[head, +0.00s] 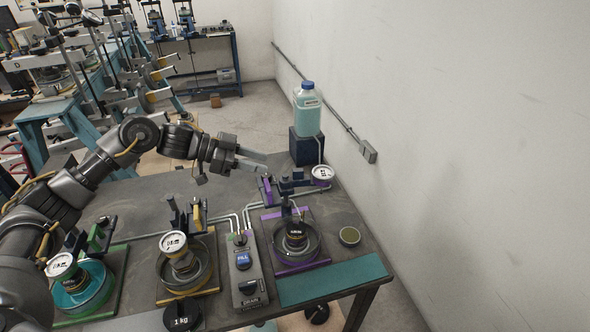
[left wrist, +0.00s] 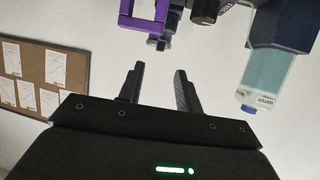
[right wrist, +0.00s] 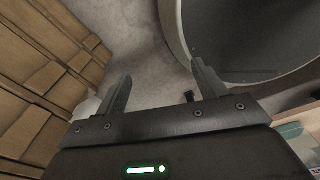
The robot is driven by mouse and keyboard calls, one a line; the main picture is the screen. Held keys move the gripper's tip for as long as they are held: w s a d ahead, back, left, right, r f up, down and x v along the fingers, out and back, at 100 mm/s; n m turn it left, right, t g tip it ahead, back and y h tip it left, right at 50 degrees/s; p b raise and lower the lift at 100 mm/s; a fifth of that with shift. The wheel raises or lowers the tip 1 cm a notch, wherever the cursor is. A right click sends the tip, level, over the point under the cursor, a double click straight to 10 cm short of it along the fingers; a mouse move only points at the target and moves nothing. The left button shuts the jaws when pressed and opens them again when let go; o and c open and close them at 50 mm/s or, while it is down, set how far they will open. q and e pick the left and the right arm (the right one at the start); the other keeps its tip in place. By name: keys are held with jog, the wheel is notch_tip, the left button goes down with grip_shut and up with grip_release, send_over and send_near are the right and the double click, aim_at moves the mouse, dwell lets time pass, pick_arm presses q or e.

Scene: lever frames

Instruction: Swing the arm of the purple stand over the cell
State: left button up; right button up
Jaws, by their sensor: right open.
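The purple stand (head: 267,192) is at the right of the bench in the head view, with a purple-edged base plate. Its dark arm (head: 293,183) points to the right and ends in a round white dial (head: 322,173), off to the side of the cell. The dark cell (head: 296,235) sits in a round dish on that base. My left gripper (head: 267,161) is open and empty, behind and above the stand. In the left wrist view, a purple part of the stand (left wrist: 127,18) shows beyond the fingers, apart from them. My right gripper (right wrist: 162,78) is open and empty.
A yellow stand (head: 196,213) and a green stand (head: 98,238) are to the left, their dials over their cells. A control box (head: 246,272) with pipes is between yellow and purple. A water bottle (head: 308,112) on a dark block stands behind the purple stand, near the wall.

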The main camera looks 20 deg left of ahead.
aim_at(292, 178)
pick_arm(q)
jog(key=shift+p+x, duration=0.6)
jog(key=shift+x, duration=0.5)
jog(key=p+x, duration=0.2)
jog(key=x, duration=0.4)
jog(key=shift+w+d, duration=0.1)
jog(key=shift+w+d+f, duration=0.1)
jog(key=shift+d, duration=0.2)
jog(key=shift+d+f, duration=0.1)
jog(key=shift+d, duration=0.1)
jog(key=shift+w+d+f, duration=0.1)
jog(key=shift+w+f, duration=0.05)
jog(key=shift+f, duration=0.05)
grip_shut()
pick_arm(e)
jog(key=r, duration=0.3)
jog(key=shift+w+r, duration=0.35)
